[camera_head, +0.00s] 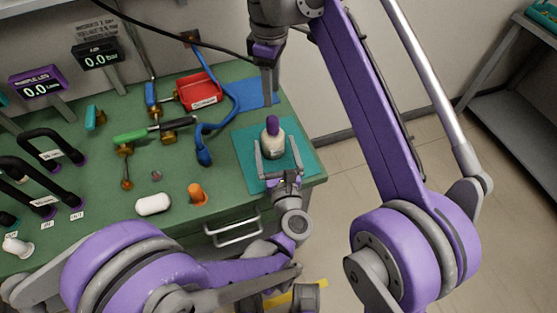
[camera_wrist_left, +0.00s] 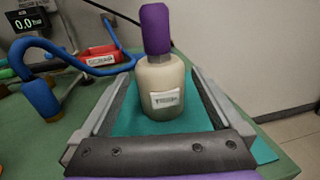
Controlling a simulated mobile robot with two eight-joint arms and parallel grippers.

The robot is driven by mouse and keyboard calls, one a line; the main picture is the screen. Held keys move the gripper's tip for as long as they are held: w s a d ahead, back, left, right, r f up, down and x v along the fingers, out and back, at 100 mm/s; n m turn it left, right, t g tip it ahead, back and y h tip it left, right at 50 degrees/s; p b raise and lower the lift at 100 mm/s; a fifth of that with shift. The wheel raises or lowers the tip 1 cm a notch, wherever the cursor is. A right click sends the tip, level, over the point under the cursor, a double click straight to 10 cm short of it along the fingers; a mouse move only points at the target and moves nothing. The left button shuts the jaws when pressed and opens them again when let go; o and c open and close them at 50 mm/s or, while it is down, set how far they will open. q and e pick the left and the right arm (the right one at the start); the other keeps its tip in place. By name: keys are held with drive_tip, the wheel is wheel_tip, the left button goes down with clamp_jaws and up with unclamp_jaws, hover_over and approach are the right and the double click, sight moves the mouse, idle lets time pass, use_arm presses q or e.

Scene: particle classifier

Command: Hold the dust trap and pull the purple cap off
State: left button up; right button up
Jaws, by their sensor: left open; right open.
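The dust trap (camera_head: 272,146) is a cream bottle with a white label, upright on a teal mat (camera_head: 247,152) near the bench's right edge. Its purple cap (camera_head: 272,124) sits on top. In the left wrist view the bottle (camera_wrist_left: 161,78) stands between my finger bars, with the cap (camera_wrist_left: 155,28) on it. My left gripper (camera_head: 277,157) is open, its fingers on either side of the bottle, with gaps visible in the wrist view. My right gripper (camera_head: 267,84) hangs above and behind the bottle, over a blue mat; its finger gap is hard to see from here.
A red tray (camera_head: 199,91) and a blue hose (camera_head: 232,111) lie left of the blue mat (camera_head: 259,94). An orange knob (camera_head: 197,194) and a white oval piece (camera_head: 153,204) are at the front. Black handles (camera_head: 50,147) and gauges stand at left. A drawer handle (camera_head: 235,233) is below the bench edge.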

use_arm(q)
drive_tip(key=shift+w+a, duration=0.15)
drive_tip(key=shift+w, duration=0.6)
clamp_jaws()
idle(0.4)
idle(0.5)
